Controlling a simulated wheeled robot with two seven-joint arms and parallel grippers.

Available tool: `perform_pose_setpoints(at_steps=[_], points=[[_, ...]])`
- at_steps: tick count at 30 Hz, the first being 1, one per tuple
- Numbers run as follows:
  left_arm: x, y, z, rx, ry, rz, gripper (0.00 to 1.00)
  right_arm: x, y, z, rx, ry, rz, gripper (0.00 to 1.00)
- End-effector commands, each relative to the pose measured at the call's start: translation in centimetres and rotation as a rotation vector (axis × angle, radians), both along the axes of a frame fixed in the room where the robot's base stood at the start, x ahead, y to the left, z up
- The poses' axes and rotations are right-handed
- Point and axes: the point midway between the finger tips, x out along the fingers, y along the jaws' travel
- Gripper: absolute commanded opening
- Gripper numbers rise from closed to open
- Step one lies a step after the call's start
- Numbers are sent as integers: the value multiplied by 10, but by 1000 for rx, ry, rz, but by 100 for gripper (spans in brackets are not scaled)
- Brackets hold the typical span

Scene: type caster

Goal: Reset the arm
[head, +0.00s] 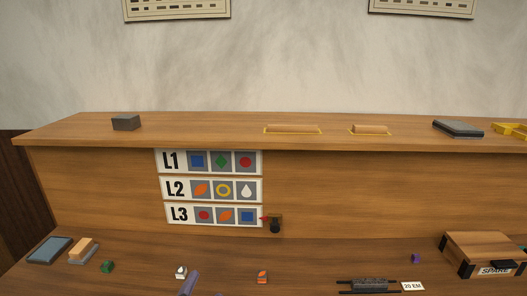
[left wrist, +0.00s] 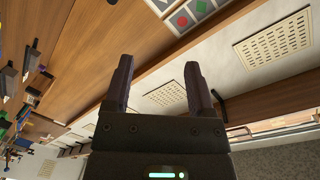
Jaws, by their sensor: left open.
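My left gripper (left wrist: 158,64) shows in the left wrist view with its two dark fingers spread wide apart. Nothing is between them. Beyond the fingertips are the wooden bench and the pale wall, seen tilted. In the head view a slim purple-grey piece (head: 188,283) rises at the bottom edge; it may be a fingertip of mine, but I cannot tell. My right gripper is in neither view.
A wooden ledge (head: 330,118) crosses the back, with a grey block (head: 126,123) on it. Label rows L1, L2 and L3 (head: 175,188) hang on its front. Small type pieces, a black composing stick (head: 369,285) and a SPARE box (head: 484,250) lie on the bench.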

Motion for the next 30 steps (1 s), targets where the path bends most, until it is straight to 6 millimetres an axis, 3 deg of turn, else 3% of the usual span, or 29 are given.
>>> perform_pose_setpoints(at_steps=[1, 3, 6, 9, 14, 18, 23, 26, 30], points=[[-17, 16, -30, -103, 171, 85, 71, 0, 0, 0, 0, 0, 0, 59], [-44, 32, -66, -221, 389, 192, 71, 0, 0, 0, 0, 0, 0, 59], [-86, 44, -104, -348, 650, 314, 71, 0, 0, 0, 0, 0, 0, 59], [-132, 49, -130, -439, 878, 417, 71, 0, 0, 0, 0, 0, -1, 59], [-206, 50, -152, -548, 1212, 561, 71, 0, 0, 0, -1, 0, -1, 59], [-200, 49, -206, -530, 1244, 571, 71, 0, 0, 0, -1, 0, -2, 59], [-207, 49, -270, -509, 1279, 577, 71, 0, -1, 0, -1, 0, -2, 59], [-221, 52, -315, -493, 1303, 583, 71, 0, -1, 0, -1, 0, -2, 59], [-266, 60, -382, -461, 1351, 592, 71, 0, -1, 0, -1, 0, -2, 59]])
